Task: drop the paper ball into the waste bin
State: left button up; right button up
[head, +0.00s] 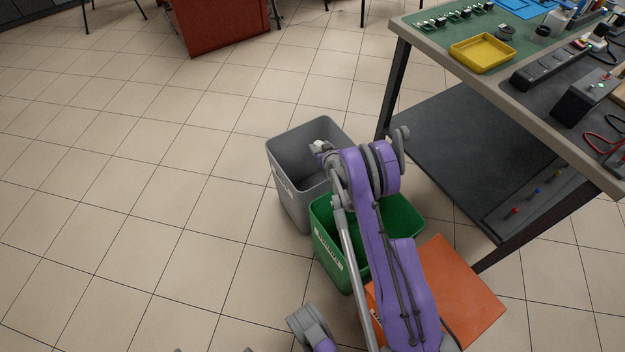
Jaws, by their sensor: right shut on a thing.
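My right gripper (322,149) is at the end of the purple arm, over the opening of a grey open-topped bin (291,194). It is shut on a small white paper ball (319,143), partly hidden by the fingers. The ball shows against the bin's inside, near the right part of the opening; its height above the rim is hard to tell. The grey bin stands upright on the floor with a pale label, too small to read, on its side. My left gripper is not in view.
A green bin (327,245) stands right beside the grey one, partly behind my right arm. An orange lidded box (465,290) is nearer. A workbench (392,28) with a yellow tray (482,53) stands at right. Floor to the left is clear.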

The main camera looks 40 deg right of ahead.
jog(key=o, duration=1.4)
jog(key=shift+r, duration=0.1)
jog(key=p+v, duration=0.2)
jog(key=v, duration=0.8)
jog(key=shift+s+a+r, duration=0.1)
jog(key=shift+s, duration=0.25)
jog(key=shift+a, duration=0.1)
